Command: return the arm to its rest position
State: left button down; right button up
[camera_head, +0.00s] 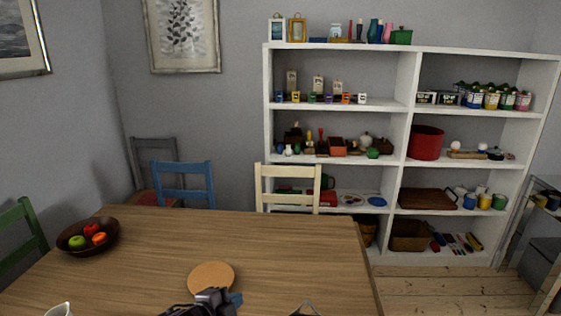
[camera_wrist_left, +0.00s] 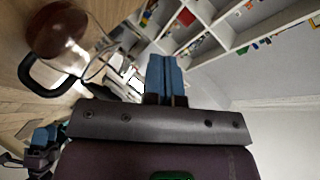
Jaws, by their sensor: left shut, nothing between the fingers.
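My left gripper (camera_head: 236,299) is at the bottom of the head view, dark with blue fingers, in front of a round cork mat (camera_head: 211,278) on the wooden table. In the left wrist view its blue fingers (camera_wrist_left: 166,78) are shut together with nothing between them. Dark parts with blue pads (camera_wrist_left: 42,138) at the lower left of the wrist view look like my other gripper; its opening is unclear. The head view does not clearly show the right gripper.
The wooden table (camera_head: 290,250) holds a fruit bowl (camera_head: 75,245) at left and a white jug (camera_head: 58,310), cut off. A glass vessel with a black handle (camera_wrist_left: 40,88) is near the wrist. Chairs stand around; a full white shelf (camera_head: 405,120) is behind.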

pick_arm(q)
jog(key=s+a+f+n+y, duration=0.2)
jog(key=s+a+f+n, duration=0.2)
jog(key=s, duration=0.4)
jog(key=s+a+f+n+y, duration=0.3)
jog(key=s+a+f+n, duration=0.1)
jog(key=s+a+n, duration=0.3)
jog(key=s+a+f+n+y, duration=0.2)
jog(key=s+a+f+n, duration=0.2)
jog(key=s+n, duration=0.3)
jog(key=s+a, duration=0.1)
jog(key=s, duration=0.2)
jog(key=shift+s+a+y, duration=0.25)
jog(key=shift+s+y, duration=0.05)
jog(key=shift+s, duration=0.1)
jog(key=shift+f, duration=0.1)
pick_arm(e)
jog(key=shift+s+f, duration=0.1)
jog(key=shift+s, duration=0.15)
jog(key=shift+s+f, duration=0.1)
jog(key=shift+s, duration=0.15)
jog(key=shift+w, duration=0.2)
